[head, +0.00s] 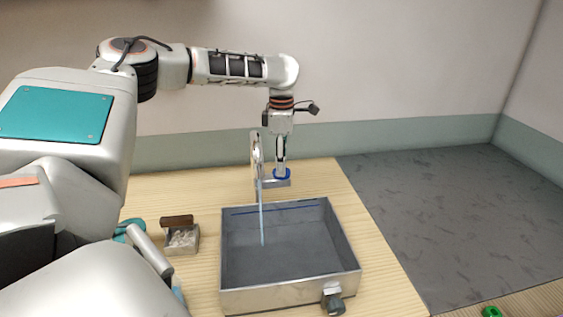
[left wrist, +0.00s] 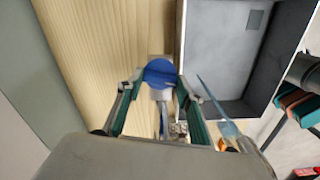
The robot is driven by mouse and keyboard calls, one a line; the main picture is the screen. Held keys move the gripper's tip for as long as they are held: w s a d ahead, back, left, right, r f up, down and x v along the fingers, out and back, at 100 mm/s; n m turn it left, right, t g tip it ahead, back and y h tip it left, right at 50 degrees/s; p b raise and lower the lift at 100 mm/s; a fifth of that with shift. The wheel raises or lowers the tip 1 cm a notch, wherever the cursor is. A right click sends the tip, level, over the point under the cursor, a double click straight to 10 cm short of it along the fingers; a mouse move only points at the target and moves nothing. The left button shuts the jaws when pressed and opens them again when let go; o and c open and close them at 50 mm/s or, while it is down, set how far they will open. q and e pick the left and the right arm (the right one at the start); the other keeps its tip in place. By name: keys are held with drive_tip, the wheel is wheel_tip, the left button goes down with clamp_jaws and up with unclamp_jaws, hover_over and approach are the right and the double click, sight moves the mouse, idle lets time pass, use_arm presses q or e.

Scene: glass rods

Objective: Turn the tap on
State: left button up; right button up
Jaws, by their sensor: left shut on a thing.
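The tap (head: 272,184) stands behind the basin (head: 350,260), with a blue round knob (head: 282,173) on its grey body. The blue knob shows as a disc between my fingertips in the left wrist view (left wrist: 160,72). My left gripper (head: 281,168) comes down from above and is shut on the knob. A thin pale blue stream (head: 262,215) runs from the spout side down into the basin. It also shows in the left wrist view as a tapering streak (left wrist: 212,97).
A small box (head: 183,241) with a brown block (head: 176,221) on it stands left of the basin. A fitting (head: 333,298) sits at the basin's front right corner. A dark grey mat (head: 460,215) lies to the right. A green thing (head: 492,312) shows at the bottom right.

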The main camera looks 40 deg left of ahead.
use_arm(q)
drive_tip(key=shift+n, duration=0.7)
idle(0.3)
drive_tip(key=o, duration=0.8)
drive_tip(key=shift+m, duration=1.7)
